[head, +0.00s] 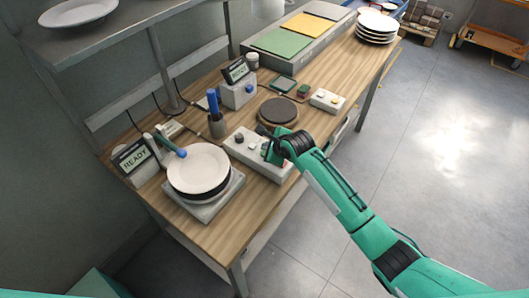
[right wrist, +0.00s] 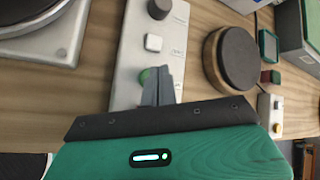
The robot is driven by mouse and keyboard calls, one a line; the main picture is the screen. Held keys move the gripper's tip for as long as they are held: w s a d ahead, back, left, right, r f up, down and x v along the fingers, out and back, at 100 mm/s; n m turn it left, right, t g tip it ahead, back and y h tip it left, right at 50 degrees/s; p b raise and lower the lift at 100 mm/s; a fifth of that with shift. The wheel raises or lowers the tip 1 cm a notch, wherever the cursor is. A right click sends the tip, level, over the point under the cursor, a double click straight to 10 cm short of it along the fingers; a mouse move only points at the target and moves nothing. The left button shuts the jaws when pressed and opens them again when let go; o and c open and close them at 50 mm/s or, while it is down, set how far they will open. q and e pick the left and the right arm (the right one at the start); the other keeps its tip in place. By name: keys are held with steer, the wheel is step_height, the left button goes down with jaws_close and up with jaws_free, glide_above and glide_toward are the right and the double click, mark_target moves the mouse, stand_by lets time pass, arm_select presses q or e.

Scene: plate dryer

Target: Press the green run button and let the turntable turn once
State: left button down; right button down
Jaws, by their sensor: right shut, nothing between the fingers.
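The green run button (right wrist: 146,76) sits on a light control box (right wrist: 128,65), below a white square button (right wrist: 153,43) and a dark knob (right wrist: 158,9) in the right wrist view. My right gripper (right wrist: 160,88) is shut and empty, its fingertips over the box and partly covering the green button. I cannot tell whether they touch it. In the head view the gripper (head: 268,148) hides part of the control box (head: 240,147). The turntable (head: 206,211) stands left of the box, with a white plate (head: 198,167) on top. My left gripper is not in view.
A display reading READY (head: 134,159) and a blue-tipped arm (head: 180,152) stand beside the turntable. Stacked plates (head: 377,27) stand at the far end.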

steer(key=shift+f, duration=0.15)
steer(key=shift+f, duration=0.25)
